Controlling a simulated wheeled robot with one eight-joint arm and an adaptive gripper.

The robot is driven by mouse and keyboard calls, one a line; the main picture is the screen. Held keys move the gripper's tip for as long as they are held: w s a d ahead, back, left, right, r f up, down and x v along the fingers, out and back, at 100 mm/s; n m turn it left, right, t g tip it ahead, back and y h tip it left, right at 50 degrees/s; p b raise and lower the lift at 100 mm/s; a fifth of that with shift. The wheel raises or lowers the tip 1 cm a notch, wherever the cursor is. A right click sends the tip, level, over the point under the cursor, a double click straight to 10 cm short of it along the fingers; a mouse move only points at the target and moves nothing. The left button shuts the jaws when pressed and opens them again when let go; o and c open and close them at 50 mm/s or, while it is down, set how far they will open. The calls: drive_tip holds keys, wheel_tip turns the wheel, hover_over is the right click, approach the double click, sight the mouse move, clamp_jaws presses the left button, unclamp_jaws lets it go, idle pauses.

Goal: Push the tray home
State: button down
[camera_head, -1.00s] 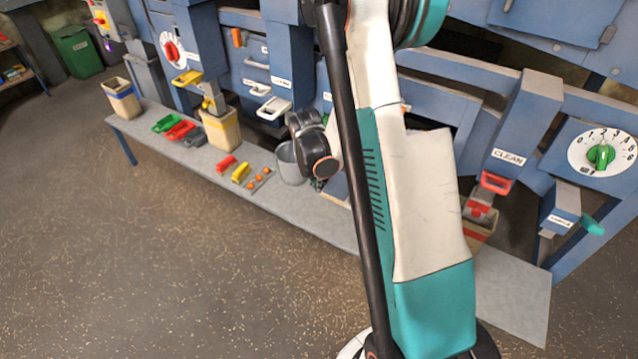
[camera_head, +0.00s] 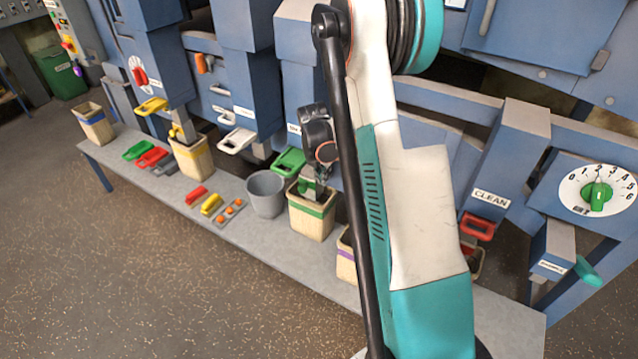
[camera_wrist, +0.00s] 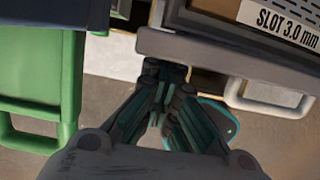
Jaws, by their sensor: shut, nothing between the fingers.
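Several trays with coloured loop handles front the blue machine; which one is meant I cannot tell. A green tray (camera_wrist: 30,85) is at left in the wrist view; its green handle shows in the head view (camera_head: 289,162). A white handle (camera_wrist: 268,98) sits at right in the wrist view, under the SLOT 3.0 mm label (camera_wrist: 285,18). My gripper (camera_wrist: 165,72) is shut and empty, its fingertips by a grey front bar (camera_wrist: 225,58) between these; contact is unclear. In the head view my arm partly hides this area.
A grey bucket (camera_head: 265,194) and a cream bin with a green band (camera_head: 312,212) stand on the grey bench (camera_head: 250,235) below. Small red and yellow items lie left of the bucket. A CLEAN chute (camera_head: 500,160) and a dial (camera_head: 597,190) are at right. Floor at front left is clear.

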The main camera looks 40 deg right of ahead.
drive_tip(key=w+d, duration=0.1)
drive_tip(key=d, duration=0.2)
drive_tip(key=w+d, duration=0.2)
drive_tip(key=d, duration=0.2)
drive_tip(key=w+d, duration=0.1)
drive_tip(key=d, duration=0.2)
drive_tip(key=shift+w+d, duration=0.15)
drive_tip(key=shift+d, duration=0.15)
